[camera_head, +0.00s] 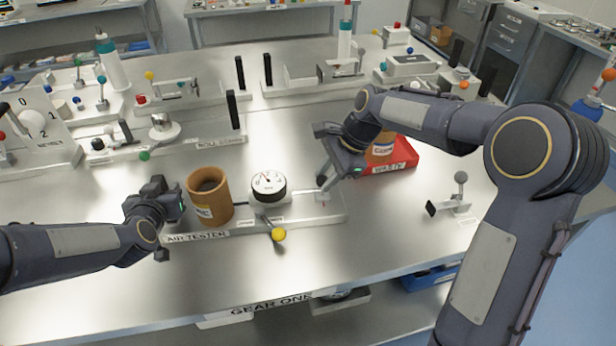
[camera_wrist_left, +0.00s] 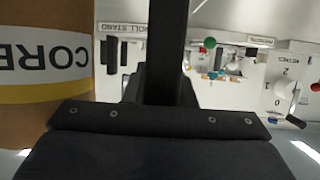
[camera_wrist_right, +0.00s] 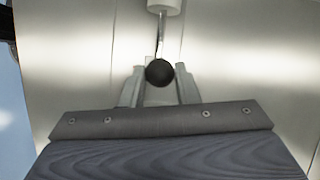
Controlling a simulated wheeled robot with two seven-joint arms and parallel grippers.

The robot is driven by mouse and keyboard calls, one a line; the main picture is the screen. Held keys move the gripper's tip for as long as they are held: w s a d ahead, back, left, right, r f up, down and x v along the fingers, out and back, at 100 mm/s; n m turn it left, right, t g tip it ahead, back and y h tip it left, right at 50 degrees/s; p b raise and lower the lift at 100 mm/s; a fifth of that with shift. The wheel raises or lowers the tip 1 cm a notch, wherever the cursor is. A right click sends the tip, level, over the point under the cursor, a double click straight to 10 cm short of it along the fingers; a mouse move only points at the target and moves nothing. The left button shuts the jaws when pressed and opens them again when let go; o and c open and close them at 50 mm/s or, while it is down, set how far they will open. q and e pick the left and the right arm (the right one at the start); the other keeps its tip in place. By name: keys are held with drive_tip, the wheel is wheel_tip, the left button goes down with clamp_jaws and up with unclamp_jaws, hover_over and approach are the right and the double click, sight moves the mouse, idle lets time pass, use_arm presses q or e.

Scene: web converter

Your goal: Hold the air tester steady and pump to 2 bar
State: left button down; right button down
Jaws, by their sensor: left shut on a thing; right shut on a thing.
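The air tester (camera_head: 292,225) is a long white base with a front label near the table's front edge. It bears a brown core (camera_head: 209,196), a round white-faced gauge (camera_head: 268,184) and a lever with a yellow knob (camera_head: 278,234). The gauge reading is too small to tell. My left gripper (camera_head: 164,203) is shut on an upright black handle (camera_wrist_left: 167,50) at the tester's left end, beside the core. My right gripper (camera_head: 326,183) is shut around a black ball knob (camera_wrist_right: 159,72) on a thin rod from a white cylinder (camera_wrist_right: 165,6) at the right end.
A red tray (camera_head: 397,160) with another brown core stands right of the tester, behind my right arm. A small grey-knobbed stand (camera_head: 458,195) is further right. Several white fixtures with black posts and coloured knobs line the back and left. The front table strip is clear.

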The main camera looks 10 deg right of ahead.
drive_tip(key=shift+d+f, duration=0.1)
drive_tip(key=shift+d, duration=0.4)
drive_tip(key=c, duration=1.1)
unclamp_jaws()
drive_tip(key=v, duration=1.2)
drive_tip(key=shift+s, duration=0.15)
